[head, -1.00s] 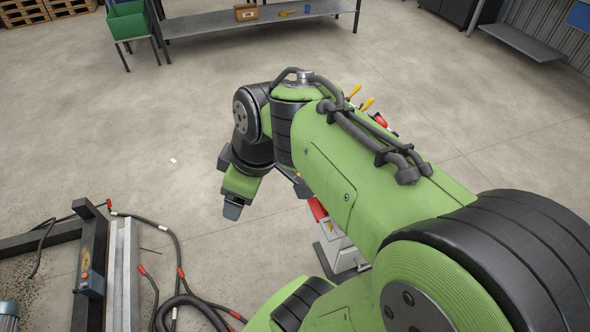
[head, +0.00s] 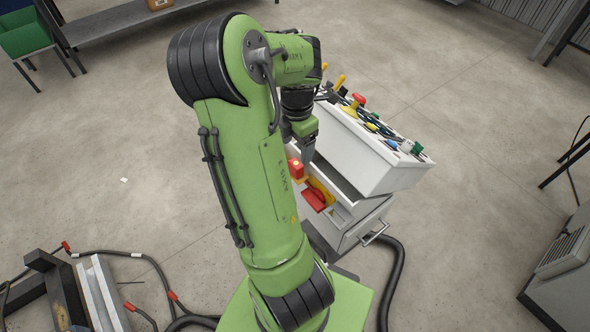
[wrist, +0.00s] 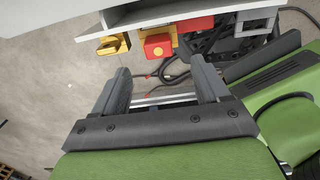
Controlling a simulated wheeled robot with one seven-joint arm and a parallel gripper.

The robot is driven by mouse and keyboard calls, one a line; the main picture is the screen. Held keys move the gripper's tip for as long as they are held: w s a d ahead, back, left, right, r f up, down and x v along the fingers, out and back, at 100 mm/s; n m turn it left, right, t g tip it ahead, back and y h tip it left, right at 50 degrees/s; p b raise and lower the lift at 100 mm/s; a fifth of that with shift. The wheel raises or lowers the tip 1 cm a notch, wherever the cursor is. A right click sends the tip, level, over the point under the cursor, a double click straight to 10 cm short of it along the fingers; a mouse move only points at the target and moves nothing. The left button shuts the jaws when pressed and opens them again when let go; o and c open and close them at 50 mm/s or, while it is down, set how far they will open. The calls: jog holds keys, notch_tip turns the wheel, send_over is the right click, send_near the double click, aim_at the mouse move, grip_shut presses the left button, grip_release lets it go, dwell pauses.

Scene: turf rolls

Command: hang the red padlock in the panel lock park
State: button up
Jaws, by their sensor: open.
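A small red block (head: 297,168), likely the red padlock, is at the front of the white control panel (head: 391,172). In the wrist view the red block (wrist: 157,47) has a pale yellow round spot and sits just beyond the fingertips, apart from them. My gripper (head: 307,156) is open beside the panel front, very near the block in the head view. In the wrist view my gripper (wrist: 163,74) has its two fingers wide apart with nothing between them. I cannot tell which part is the lock park. The shackle is not clear.
A red handle (head: 314,199) on a yellow plate is beside the block. A yellow piece (wrist: 112,45) and a grey box (wrist: 256,23) flank it in the wrist view. Knobs and levers top the panel. A black hose (head: 392,275) lies on the floor at right.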

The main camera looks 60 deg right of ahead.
aim_at(296, 163)
jog(key=f, duration=0.4)
jog(key=f+b, duration=0.1)
jog(key=f, duration=0.4)
jog(key=shift+w+d+b, duration=0.1)
jog(key=shift+w+b, duration=0.1)
jog(key=shift+b, duration=0.1)
